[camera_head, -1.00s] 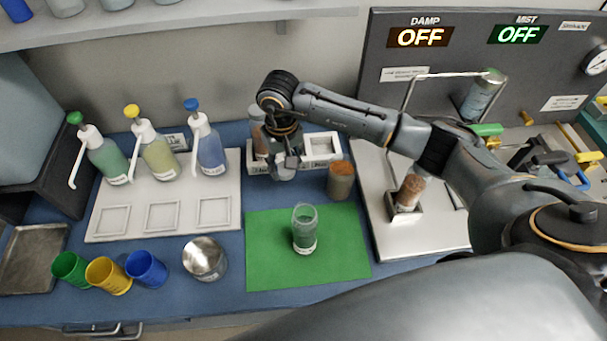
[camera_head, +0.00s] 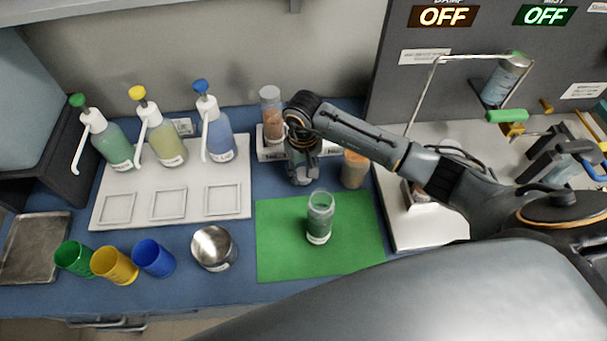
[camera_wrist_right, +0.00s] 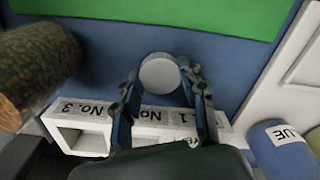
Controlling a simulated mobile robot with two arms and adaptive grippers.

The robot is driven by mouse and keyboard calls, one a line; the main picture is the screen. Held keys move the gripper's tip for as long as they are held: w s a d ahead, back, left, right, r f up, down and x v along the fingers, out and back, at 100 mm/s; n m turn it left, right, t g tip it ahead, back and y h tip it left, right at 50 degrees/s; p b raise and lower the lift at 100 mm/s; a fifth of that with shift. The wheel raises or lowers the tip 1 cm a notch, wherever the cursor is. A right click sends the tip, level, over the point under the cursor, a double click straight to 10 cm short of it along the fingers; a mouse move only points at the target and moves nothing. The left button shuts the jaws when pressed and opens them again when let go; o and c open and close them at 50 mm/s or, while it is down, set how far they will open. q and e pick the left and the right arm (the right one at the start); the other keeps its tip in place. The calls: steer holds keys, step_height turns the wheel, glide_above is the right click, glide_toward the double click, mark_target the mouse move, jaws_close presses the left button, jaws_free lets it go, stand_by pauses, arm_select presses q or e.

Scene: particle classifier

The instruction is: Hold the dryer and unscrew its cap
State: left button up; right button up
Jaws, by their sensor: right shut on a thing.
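My right gripper (camera_head: 302,178) points down in front of the back rack. Its fingers, also in the wrist view (camera_wrist_right: 160,92), are shut on a round pale grey cap (camera_wrist_right: 160,73). A clear jar with green granules (camera_head: 319,220) stands upright and open on the green mat (camera_head: 275,255). A jar with orange-brown contents and a grey lid (camera_head: 271,112) stands in the rack, left of my gripper. I cannot tell which object is the dryer. My left gripper is out of view.
A numbered white rack (camera_wrist_right: 75,140) stands by the wall. Pump bottles (camera_head: 165,145) stand on a white tray (camera_head: 185,222). Coloured cups (camera_head: 115,265) and a steel cup (camera_head: 212,248) are front left. The mat's left part is bare.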

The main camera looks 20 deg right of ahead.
steer(key=shift+f, duration=0.5)
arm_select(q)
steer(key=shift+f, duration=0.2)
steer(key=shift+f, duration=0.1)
arm_select(e)
steer(key=shift+f, duration=0.1)
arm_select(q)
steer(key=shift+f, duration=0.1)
arm_select(e)
steer(key=o, duration=1.3)
